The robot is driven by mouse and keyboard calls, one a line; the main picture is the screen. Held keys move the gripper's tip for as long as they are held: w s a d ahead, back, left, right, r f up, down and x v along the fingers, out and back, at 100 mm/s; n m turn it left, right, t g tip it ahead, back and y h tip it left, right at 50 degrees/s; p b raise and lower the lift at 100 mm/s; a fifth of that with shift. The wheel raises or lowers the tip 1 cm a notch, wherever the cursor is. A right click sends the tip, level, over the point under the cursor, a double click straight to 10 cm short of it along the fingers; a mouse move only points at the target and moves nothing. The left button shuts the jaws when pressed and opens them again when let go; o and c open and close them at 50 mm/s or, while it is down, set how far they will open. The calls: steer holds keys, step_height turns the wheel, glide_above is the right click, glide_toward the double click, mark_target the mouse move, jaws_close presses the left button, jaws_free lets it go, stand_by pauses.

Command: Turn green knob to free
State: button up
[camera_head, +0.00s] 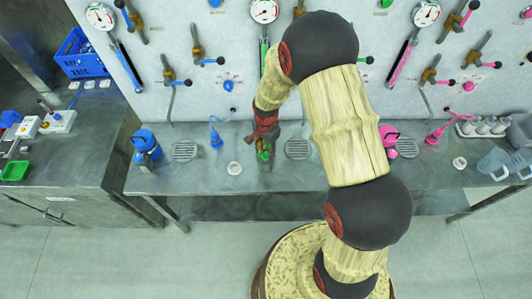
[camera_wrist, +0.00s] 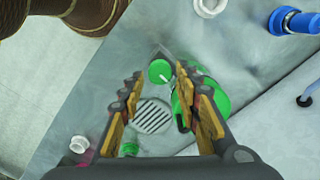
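My gripper (camera_wrist: 161,76) points down at the bench, its two fingers spread apart. In the wrist view, a round green knob (camera_wrist: 159,71) shows between the fingertips, with a clear gap on each side. I cannot tell how far below the tips it is. In the head view, my gripper (camera_head: 266,140) is above green parts (camera_head: 264,155) at the bench's middle; the arm hides some of the area. The knob's setting cannot be read.
The steel bench (camera_head: 330,178) has drain grates (camera_head: 185,151) and small white cups (camera_head: 234,168). A blue drum (camera_head: 147,146) stands left; a pink one (camera_head: 388,135) stands right of my arm. Behind is a wall with gauges (camera_head: 264,10), pipes and levers. Floor in front is clear.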

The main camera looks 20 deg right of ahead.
mark_target(266, 156)
steer(key=shift+f, duration=1.25)
steer(key=shift+c, duration=1)
jaws_close()
